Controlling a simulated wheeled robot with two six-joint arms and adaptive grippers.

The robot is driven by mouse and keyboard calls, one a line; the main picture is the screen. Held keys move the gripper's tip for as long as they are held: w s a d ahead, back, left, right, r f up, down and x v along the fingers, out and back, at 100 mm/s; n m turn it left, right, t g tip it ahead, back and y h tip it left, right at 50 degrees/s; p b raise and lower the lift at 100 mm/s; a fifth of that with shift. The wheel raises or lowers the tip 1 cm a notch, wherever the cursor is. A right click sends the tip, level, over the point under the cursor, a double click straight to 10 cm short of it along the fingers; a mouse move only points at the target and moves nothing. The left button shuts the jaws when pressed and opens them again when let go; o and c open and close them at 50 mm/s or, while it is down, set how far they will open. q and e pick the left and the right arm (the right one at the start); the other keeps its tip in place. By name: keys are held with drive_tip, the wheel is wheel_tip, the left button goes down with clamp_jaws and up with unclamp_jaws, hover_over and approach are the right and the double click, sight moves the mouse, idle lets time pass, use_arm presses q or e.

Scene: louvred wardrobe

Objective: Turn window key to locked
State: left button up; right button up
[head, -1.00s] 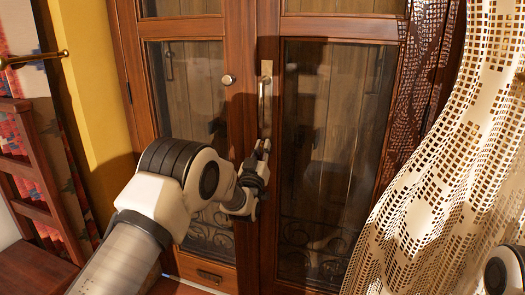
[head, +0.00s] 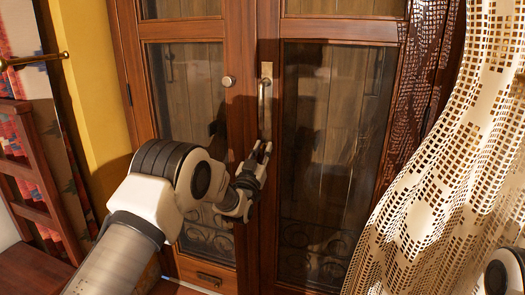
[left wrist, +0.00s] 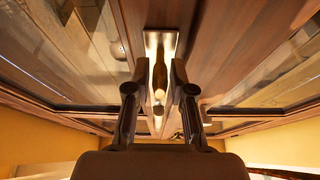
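A metal handle (head: 262,106) stands upright on a pale metal plate (head: 266,69), on the meeting edge of the two glazed wooden doors. A small round knob (head: 229,81) sits on the left door. I cannot tell which of these is the window key. My left gripper (head: 262,150) is open, just below the handle. In the left wrist view, the handle (left wrist: 159,78) on its plate (left wrist: 160,42) lies between the two spread fingers of the gripper (left wrist: 160,72). I see no clear contact. My right gripper is not in view.
A cream openwork curtain (head: 440,190) hangs over the right side. A wooden chair (head: 30,180) and a brass rail (head: 32,60) are at the left, by a yellow wall (head: 95,75).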

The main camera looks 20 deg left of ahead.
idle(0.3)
use_arm(q)
drive_tip(key=v, duration=1.2)
drive_tip(key=shift+f, duration=0.1)
